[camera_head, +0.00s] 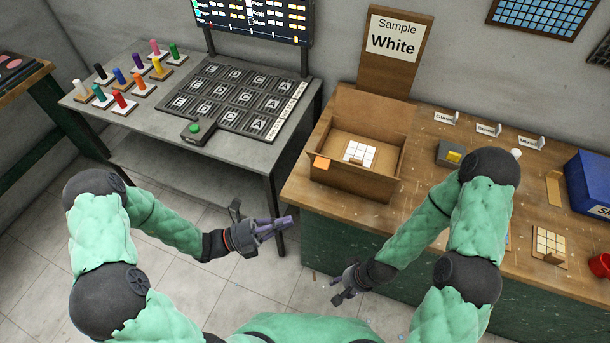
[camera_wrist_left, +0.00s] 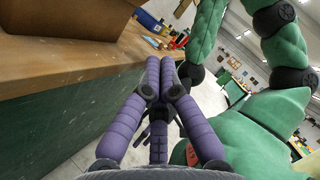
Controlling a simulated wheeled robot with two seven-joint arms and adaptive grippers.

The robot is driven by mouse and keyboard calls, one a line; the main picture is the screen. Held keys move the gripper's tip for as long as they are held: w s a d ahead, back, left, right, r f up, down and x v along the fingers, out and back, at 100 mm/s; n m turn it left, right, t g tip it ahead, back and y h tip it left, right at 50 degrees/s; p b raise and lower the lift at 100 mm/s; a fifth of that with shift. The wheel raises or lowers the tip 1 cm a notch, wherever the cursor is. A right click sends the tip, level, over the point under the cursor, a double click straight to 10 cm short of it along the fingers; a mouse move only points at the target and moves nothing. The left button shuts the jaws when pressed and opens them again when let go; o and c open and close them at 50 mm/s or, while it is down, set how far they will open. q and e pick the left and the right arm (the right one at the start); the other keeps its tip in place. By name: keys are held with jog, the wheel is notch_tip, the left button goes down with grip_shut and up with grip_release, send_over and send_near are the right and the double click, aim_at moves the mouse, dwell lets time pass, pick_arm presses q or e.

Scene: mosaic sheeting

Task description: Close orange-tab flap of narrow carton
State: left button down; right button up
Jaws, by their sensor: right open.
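The brown carton (camera_head: 345,190) stands open on the wooden bench, with a tile sheet of white squares (camera_head: 359,152) inside. An orange tab (camera_head: 321,162) shows at its front left corner. A tall cardboard panel (camera_head: 375,108) stands up at its back. The carton's lower part also shows at the top left of the left wrist view (camera_wrist_left: 70,15). My left gripper (camera_head: 288,221) is in front of the bench, left of and below the carton, apart from it. Its purple fingers meet at the tips in the left wrist view, with nothing seen between them. My right gripper (camera_head: 342,292) is open and empty, low before the bench.
A "Sample White" sign (camera_head: 397,40) stands behind the carton. A grey table (camera_head: 170,135) at left holds coloured pegs and dark lettered trays. The bench's right side holds a blue bin (camera_head: 590,183), a red cup (camera_head: 600,264) and another tile sheet (camera_head: 549,243).

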pick_arm(q)
jog(key=w+d+r+n+t+b, duration=0.2)
jog(key=w+d+r, duration=0.5)
jog(key=w, duration=0.2)
jog(key=shift+w+t, duration=0.3)
jog(key=shift+t, duration=0.1)
dwell(0.5)
